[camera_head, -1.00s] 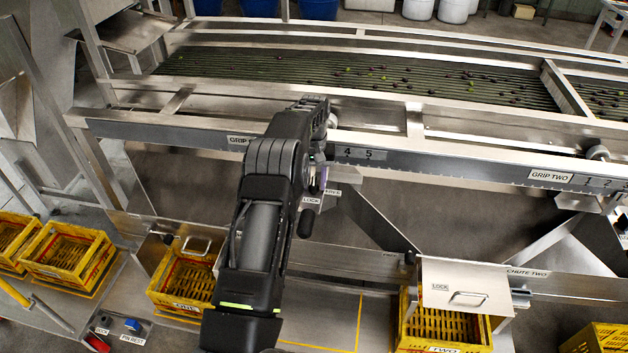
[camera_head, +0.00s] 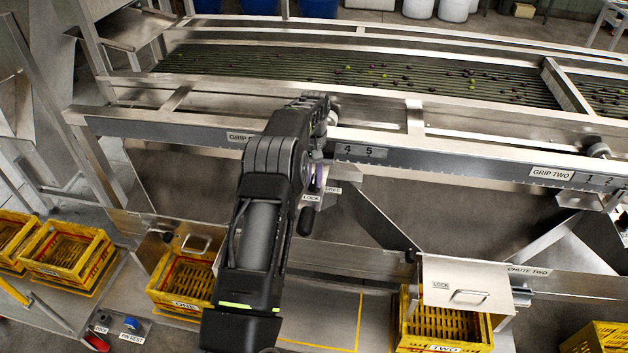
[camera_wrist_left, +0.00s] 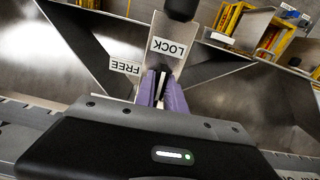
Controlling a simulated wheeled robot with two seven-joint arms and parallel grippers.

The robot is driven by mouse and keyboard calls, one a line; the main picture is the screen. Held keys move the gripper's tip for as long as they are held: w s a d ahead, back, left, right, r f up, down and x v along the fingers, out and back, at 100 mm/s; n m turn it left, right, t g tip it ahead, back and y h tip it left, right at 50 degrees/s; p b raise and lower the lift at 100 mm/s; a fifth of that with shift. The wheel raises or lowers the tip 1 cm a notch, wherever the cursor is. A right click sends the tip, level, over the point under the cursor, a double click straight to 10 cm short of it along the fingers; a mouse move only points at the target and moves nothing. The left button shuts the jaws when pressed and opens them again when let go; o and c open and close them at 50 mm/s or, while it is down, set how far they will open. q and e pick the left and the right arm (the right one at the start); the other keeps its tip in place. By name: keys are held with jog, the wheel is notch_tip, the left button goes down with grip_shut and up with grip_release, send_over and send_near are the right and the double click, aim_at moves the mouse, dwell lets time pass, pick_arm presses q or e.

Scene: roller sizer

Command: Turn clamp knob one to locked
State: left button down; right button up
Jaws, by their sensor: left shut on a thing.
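My left gripper (camera_head: 320,180) is below the front rail near the grip one sign, mostly behind my own arm in the head view. In the left wrist view its purple fingers (camera_wrist_left: 162,92) are closed on clamp knob one (camera_wrist_left: 159,80). Only a thin dark part of the knob shows between the fingertips. A LOCK label (camera_wrist_left: 170,47) is just beyond the fingertips and a FREE label (camera_wrist_left: 125,67) is to their left. The head view also shows the LOCK label (camera_head: 311,198) and a black cylindrical end (camera_head: 306,222) below it. My right gripper is out of view.
The long front rail (camera_head: 450,155) runs above the clamp. Sloping metal panels and a chute cover (camera_head: 465,285) lie below. Yellow crates (camera_head: 180,285) stand under the chutes. The roller bed (camera_head: 360,75) holds small dark and green fruit.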

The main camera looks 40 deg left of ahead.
aim_at(314, 179)
pick_arm(q)
jog(key=shift+m, duration=0.3)
jog(key=c, duration=1.4)
grip_release()
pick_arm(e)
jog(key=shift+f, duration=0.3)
pick_arm(q)
jog(key=shift+r, duration=0.15)
jog(key=shift+r, duration=0.35)
notch_tip(314, 179, up, 7)
jog(key=shift+f+b, duration=0.1)
jog(key=shift+b, duration=0.7)
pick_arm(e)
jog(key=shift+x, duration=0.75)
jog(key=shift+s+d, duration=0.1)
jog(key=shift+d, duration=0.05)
